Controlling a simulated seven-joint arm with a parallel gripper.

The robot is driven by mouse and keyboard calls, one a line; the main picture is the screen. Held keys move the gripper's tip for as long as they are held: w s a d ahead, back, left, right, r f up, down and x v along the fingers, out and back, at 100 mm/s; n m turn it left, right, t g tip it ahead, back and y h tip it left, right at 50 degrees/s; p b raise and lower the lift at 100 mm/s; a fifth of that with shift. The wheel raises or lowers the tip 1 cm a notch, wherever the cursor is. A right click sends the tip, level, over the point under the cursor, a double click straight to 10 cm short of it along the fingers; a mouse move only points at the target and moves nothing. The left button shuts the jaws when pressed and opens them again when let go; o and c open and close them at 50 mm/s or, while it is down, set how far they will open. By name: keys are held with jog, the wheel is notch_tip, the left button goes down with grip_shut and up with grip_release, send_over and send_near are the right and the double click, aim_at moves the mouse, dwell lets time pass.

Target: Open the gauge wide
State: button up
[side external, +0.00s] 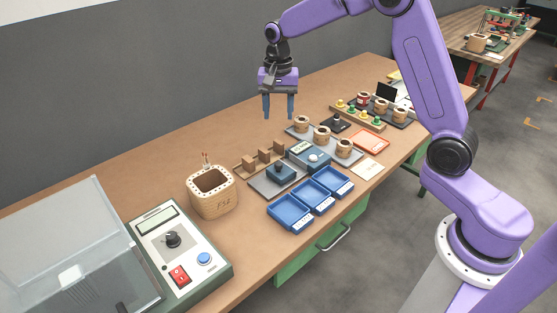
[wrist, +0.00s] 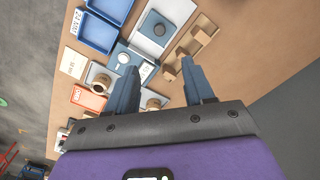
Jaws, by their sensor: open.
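No part is plainly marked as the gauge. A blue instrument (side external: 308,156) with a small display and a round white dial sits mid-bench; it also shows in the wrist view (wrist: 124,57). Left of it, a blue block with a dark round knob (side external: 284,173) stands on a grey plate; it also shows in the wrist view (wrist: 155,28). I cannot tell which is the gauge, or its opening. My gripper (side external: 279,117) is open and empty, fingers down, well above the bench behind these things. In the wrist view its fingers (wrist: 161,66) are apart with nothing between them.
A wooden rack (side external: 260,160) stands behind the knobbed block. Blue trays (side external: 290,214) lie in front. Coils stand on a grey tray (side external: 352,157) at right. A wooden pot (side external: 212,192), a control box (side external: 178,246) and a clear-covered box (side external: 75,250) stand left.

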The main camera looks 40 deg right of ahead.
aim_at(278, 163)
notch_tip(278, 163, down, 17)
jog(key=shift+f, duration=0.1)
dwell(0.5)
